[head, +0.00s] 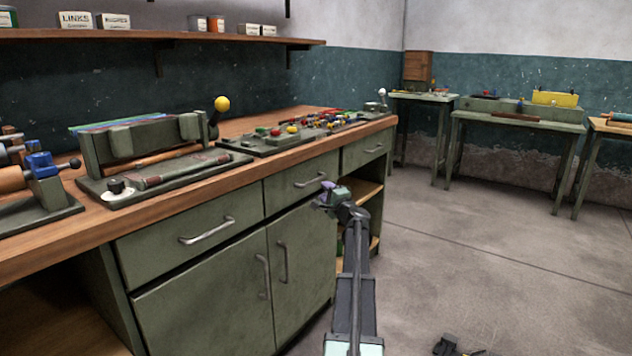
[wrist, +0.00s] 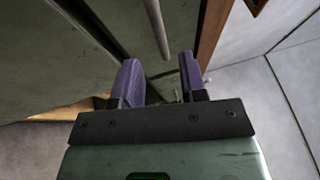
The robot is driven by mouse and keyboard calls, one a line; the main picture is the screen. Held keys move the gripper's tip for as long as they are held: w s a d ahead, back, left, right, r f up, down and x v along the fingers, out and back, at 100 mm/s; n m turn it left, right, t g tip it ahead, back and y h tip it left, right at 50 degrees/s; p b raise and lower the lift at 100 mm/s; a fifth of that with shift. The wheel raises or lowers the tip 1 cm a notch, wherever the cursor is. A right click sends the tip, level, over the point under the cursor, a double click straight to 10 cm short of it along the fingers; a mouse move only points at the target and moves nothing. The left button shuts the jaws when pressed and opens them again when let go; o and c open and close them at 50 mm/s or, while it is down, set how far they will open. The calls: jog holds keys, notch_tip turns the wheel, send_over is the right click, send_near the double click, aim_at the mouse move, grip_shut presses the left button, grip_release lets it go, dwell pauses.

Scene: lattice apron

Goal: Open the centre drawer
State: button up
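The centre drawer (head: 285,191) is a green front under the wooden worktop, and it looks closed. Its bar handle (head: 310,180) is grey metal. My gripper (head: 327,188) is just right of this handle in the head view, at about its height. In the wrist view my gripper (wrist: 160,62) is open, with two purple-padded fingers apart and nothing held between them. A grey bar handle (wrist: 157,28) runs down from the top edge towards the gap between the fingers. I cannot tell whether the fingers touch it.
The left drawer (head: 185,245) and right drawer (head: 366,148) look closed. Cabinet doors with upright handles (head: 283,262) lie below. Open shelves (head: 366,190) are right of them. The worktop edge (wrist: 214,32) is close to the right finger. Floor (head: 480,240) to the right is mostly clear.

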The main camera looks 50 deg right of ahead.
aim_at(316, 181)
jog(key=p+x, duration=0.1)
jog(key=x, duration=0.7)
jog(key=shift+s, duration=0.1)
grip_shut()
